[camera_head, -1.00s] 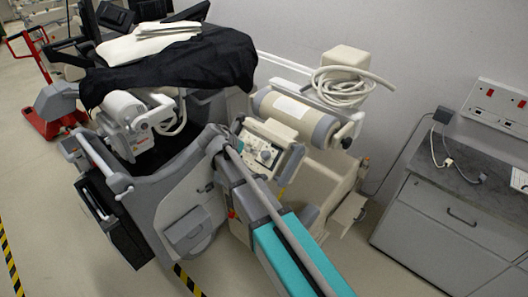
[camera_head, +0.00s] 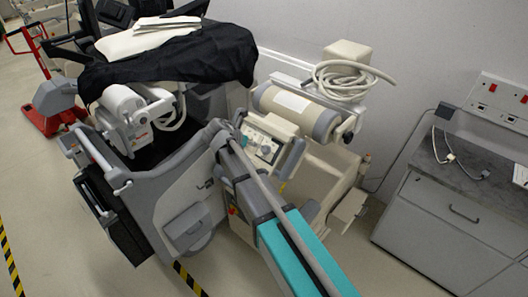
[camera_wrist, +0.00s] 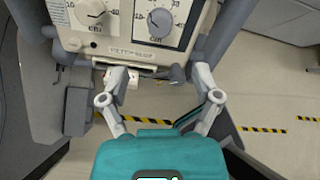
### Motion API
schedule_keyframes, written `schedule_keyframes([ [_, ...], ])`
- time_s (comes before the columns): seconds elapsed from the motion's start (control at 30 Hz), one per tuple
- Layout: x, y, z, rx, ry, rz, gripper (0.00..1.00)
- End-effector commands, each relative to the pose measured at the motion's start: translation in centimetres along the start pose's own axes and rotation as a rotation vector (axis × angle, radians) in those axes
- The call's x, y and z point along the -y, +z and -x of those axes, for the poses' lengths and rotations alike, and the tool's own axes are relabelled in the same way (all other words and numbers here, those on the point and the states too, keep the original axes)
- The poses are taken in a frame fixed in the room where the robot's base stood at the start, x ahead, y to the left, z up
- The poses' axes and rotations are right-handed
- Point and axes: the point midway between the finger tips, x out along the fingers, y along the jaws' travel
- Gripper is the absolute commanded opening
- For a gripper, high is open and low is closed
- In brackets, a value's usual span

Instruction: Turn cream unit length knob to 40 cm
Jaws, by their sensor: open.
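The cream unit (camera_head: 262,146) has a tilted control panel with grey knobs, partly covered by my arm in the head view. In the wrist view the cream panel (camera_wrist: 125,25) fills the top edge. Which one is for length cannot be read. My gripper (camera_wrist: 160,76) is open and empty, its two fingers spread apart below the panel in the picture and clear of both knobs.
Grey handle rails flank the panel, the right one (camera_wrist: 205,45) near my right finger. A cream cylinder (camera_head: 297,110) and coiled hose sit behind. A black cloth (camera_head: 180,60) covers the cart at left. A grey cabinet (camera_head: 450,215) stands right, with bare floor before it.

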Motion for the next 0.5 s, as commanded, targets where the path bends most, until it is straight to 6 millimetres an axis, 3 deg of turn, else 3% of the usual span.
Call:
schedule_keyframes([
  [0.5,-0.1,-0.2,-6.2,0.0,0.0,-0.001,0.81],
])
